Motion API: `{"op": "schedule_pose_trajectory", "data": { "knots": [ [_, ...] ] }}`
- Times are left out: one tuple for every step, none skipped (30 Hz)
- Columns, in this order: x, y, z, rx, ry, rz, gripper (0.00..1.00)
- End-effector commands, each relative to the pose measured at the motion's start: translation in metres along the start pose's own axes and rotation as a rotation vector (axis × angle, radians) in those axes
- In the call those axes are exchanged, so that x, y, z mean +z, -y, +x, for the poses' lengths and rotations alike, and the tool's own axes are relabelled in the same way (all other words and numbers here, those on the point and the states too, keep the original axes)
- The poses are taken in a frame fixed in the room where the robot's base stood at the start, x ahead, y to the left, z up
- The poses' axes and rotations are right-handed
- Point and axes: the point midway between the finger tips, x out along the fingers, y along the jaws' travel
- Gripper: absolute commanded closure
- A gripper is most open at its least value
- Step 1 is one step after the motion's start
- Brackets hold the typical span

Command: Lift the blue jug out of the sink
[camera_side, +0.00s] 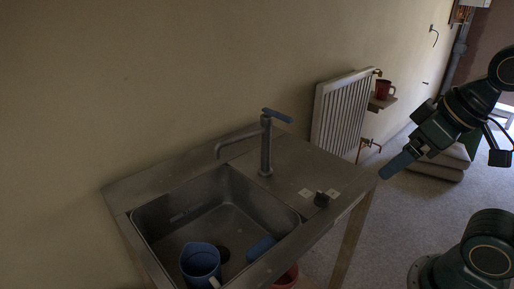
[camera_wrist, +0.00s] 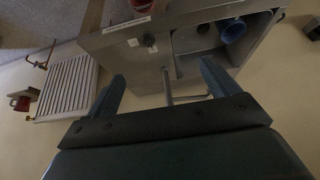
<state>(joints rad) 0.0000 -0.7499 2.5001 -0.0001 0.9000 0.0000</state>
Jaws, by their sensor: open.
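The blue jug (camera_side: 200,262) stands in the near part of the metal sink (camera_side: 165,205), close to its front wall, with a pale handle at its lower right. In the wrist view the jug (camera_wrist: 233,31) is at the upper right, inside the sink basin (camera_wrist: 187,42). My gripper (camera_side: 402,162) is to the right of the sink unit, well away from the jug, with its blue fingers pointing down and left. In the wrist view my gripper (camera_wrist: 164,82) has its fingers wide apart with nothing held between them.
A blue block-like item (camera_side: 261,248) lies in the sink right of the jug. A tap (camera_side: 266,148) rises behind the basin. A dark knob (camera_side: 322,199) sits on the drainer. A radiator (camera_side: 342,108) and red mug (camera_side: 384,89) are by the wall. A red container (camera_side: 287,280) is below.

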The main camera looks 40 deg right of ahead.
Motion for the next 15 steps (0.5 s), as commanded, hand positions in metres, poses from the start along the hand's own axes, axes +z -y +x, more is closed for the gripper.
{"op": "schedule_pose_trajectory", "data": {
  "knots": [
    [0.0000,0.0000,0.0000,0.000,0.000,0.000,0.03],
    [0.0000,0.0000,0.0000,0.000,0.000,0.000,0.00],
    [0.0000,0.0000,0.0000,0.000,0.000,0.000,0.00],
    [0.0000,0.0000,0.0000,0.000,0.000,0.000,0.00],
    [0.0000,0.0000,0.0000,0.000,0.000,0.000,0.00],
    [0.0000,0.0000,0.0000,0.000,0.000,0.000,0.00],
    [0.0000,0.0000,0.0000,0.000,0.000,0.000,0.00],
    [-0.0001,0.0000,0.0000,0.000,0.000,0.000,0.00],
    [-0.0005,0.0002,0.0001,0.000,0.000,-0.002,0.00],
    [-0.0010,0.0004,0.0003,-0.001,0.001,-0.004,0.00],
    [-0.0017,0.0007,0.0005,-0.002,0.001,-0.008,0.00],
    [-0.0031,0.0012,0.0011,-0.004,0.002,-0.014,0.00],
    [-0.0045,0.0018,0.0016,-0.006,0.004,-0.020,0.00],
    [-0.0063,0.0025,0.0024,-0.008,0.005,-0.028,0.00],
    [-0.0092,0.0037,0.0037,-0.012,0.008,-0.041,0.00]
  ]
}}
